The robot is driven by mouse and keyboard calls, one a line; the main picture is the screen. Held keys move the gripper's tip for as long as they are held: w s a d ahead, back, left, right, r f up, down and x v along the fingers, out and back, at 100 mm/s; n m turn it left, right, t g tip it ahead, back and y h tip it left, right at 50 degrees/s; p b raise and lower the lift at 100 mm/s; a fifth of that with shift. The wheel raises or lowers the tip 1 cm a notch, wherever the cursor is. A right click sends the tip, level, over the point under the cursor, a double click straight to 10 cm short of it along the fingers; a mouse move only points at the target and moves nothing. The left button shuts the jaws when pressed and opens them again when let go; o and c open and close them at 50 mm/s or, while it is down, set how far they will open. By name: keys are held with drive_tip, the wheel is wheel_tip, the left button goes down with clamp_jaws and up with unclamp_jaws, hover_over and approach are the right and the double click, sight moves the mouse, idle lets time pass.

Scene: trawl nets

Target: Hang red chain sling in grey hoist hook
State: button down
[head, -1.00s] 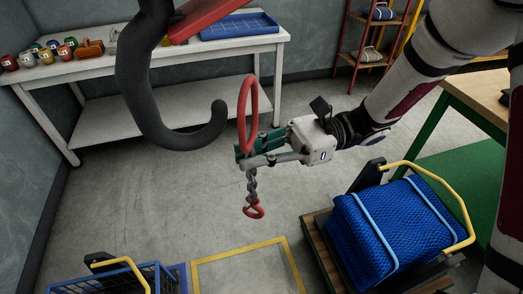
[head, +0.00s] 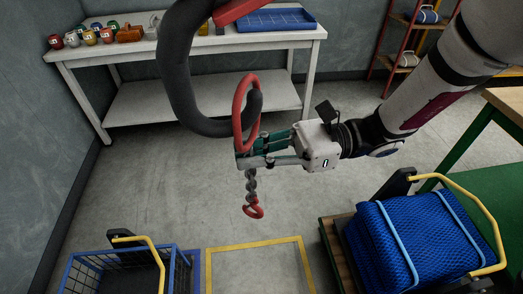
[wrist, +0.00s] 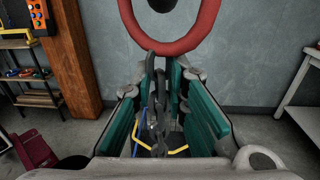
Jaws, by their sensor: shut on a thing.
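The red chain sling has a large red ring (head: 238,118) on top, a short grey chain (head: 251,183) and a small red hook (head: 254,210) hanging below. My gripper (head: 247,154) is shut on the chain just under the ring, which stands upright above the fingers. The grey hoist hook (head: 180,85) is large and dark, its upturned tip overlapping the ring in the head view. In the wrist view the red ring (wrist: 172,48) is at the top, with a dark end, likely the hook, inside its opening. I cannot tell how deep the tip reaches through.
A blue crate (head: 68,268) with a yellow handle stands at lower left, beside a yellow floor outline (head: 255,245). A blue net bundle (head: 425,240) sits at lower right. A white bench (head: 90,85) with small pots and a blue tray (head: 275,20) stands behind.

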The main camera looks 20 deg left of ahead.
drive_tip(key=s+a+f+b, duration=0.2)
drive_tip(key=a+f, duration=0.1)
drive_tip(key=f, duration=0.1)
drive_tip(key=shift+f, duration=0.4)
idle(0.7)
idle(0.7)
drive_tip(key=c, duration=1.5)
unclamp_jaws()
drive_tip(key=shift+f, duration=0.1)
drive_tip(key=shift+w, duration=0.1)
